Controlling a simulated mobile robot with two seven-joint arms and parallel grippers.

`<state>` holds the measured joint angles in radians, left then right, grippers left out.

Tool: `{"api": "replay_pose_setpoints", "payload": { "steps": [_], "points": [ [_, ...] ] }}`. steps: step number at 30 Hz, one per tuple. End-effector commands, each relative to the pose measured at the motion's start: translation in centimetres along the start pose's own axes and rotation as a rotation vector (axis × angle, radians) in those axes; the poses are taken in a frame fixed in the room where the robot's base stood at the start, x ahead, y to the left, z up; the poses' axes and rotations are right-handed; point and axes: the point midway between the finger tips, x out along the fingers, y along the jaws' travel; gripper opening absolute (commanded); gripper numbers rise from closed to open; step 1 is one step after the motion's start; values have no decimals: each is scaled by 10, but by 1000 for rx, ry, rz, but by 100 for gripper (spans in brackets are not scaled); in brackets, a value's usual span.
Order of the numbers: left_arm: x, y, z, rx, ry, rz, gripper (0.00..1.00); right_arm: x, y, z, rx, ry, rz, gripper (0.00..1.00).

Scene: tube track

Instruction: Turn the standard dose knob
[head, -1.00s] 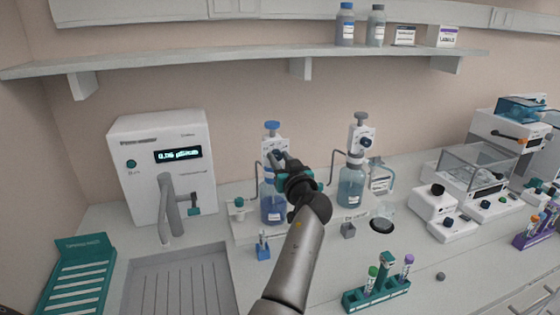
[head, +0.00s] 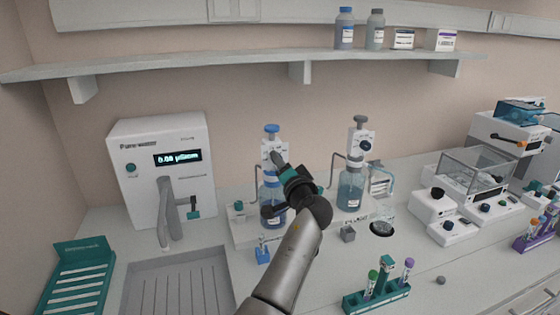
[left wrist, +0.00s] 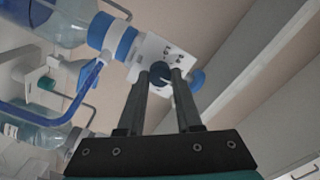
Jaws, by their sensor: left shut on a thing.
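The left dispenser bottle (head: 271,200) holds blue liquid and has a white pump head (head: 268,148) with a blue cap (head: 271,130). My left gripper (head: 278,158) is at the front of that head. In the left wrist view, its two fingers are shut on a small dark dose knob (left wrist: 160,72) on the white head, one finger on each side. In the head view the gripper largely hides this knob. My right gripper is not in view.
A second dispenser bottle (head: 350,190) with a grey cap and dark knob stands to the right. A water unit (head: 160,135) is at left, a tube rack (head: 377,296) in front, and a shelf (head: 240,60) above.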

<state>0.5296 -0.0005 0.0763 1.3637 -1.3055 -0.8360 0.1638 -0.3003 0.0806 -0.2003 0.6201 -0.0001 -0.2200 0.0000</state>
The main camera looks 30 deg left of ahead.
Motion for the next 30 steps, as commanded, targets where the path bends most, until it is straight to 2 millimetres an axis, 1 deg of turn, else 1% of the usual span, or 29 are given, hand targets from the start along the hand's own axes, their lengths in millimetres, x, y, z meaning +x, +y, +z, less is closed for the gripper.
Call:
{"api": "replay_pose_setpoints", "payload": {
  "steps": [1,21,30],
  "points": [
    [1,-3,-2,45,4,-3,0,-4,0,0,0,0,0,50],
    [1,-3,-3,678,5,-5,0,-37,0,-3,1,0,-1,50],
    [1,-2,-3,903,4,-6,0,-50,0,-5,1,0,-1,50]
  ]
}}
